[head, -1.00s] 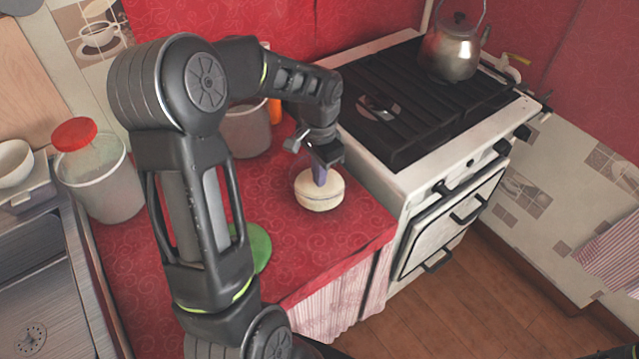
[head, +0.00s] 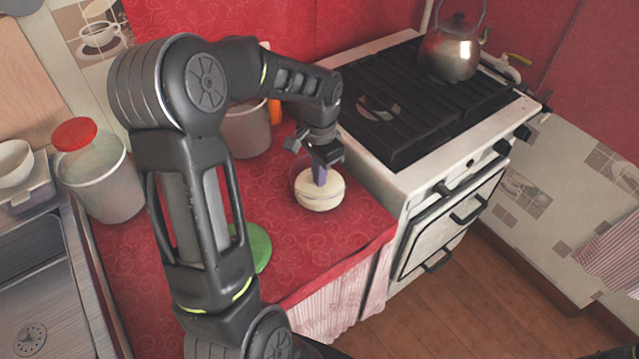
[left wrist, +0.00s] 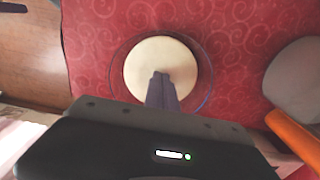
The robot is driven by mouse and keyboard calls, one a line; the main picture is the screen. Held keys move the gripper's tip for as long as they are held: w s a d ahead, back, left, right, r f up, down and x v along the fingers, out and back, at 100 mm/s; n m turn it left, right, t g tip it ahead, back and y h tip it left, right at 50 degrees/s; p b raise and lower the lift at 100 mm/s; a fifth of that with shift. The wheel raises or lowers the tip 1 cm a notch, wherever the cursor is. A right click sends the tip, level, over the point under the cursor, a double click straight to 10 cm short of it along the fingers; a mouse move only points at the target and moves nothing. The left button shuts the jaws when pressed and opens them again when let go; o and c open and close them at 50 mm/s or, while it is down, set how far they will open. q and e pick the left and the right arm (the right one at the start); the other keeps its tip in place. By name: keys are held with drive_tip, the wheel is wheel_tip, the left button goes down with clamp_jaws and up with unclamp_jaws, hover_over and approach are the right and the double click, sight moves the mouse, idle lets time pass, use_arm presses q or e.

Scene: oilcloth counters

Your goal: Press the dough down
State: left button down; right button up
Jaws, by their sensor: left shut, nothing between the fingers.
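The dough (head: 320,192) is a pale, round, thick disc on the red counter near the stove. It also shows in the left wrist view (left wrist: 150,62), where a thin clear rim surrounds it, like a glass dish (left wrist: 205,95). My left gripper (head: 320,178) points down over the dough. Its fingers are shut with nothing between them. In the left wrist view the fingertips (left wrist: 160,76) overlap the middle of the dough. They look to be at its top; I cannot tell how hard they touch. My right gripper is not in view.
The stove (head: 405,175) with a metal kettle (head: 450,52) stands to the right. A grey pot (head: 246,132) and an orange item (head: 275,111) are behind. A red-lidded container (head: 100,180) and a green disc (head: 258,248) are to the left. The counter's front right corner is clear.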

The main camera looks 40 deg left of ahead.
use_arm(q)
drive_tip(key=shift+f, duration=0.15)
drive_tip(key=shift+r+p, duration=0.35)
drive_tip(key=shift+r, duration=0.1)
wheel_tip(320, 180, up, 8)
drive_tip(key=p, duration=0.6)
drive_tip(key=shift+r, duration=0.15)
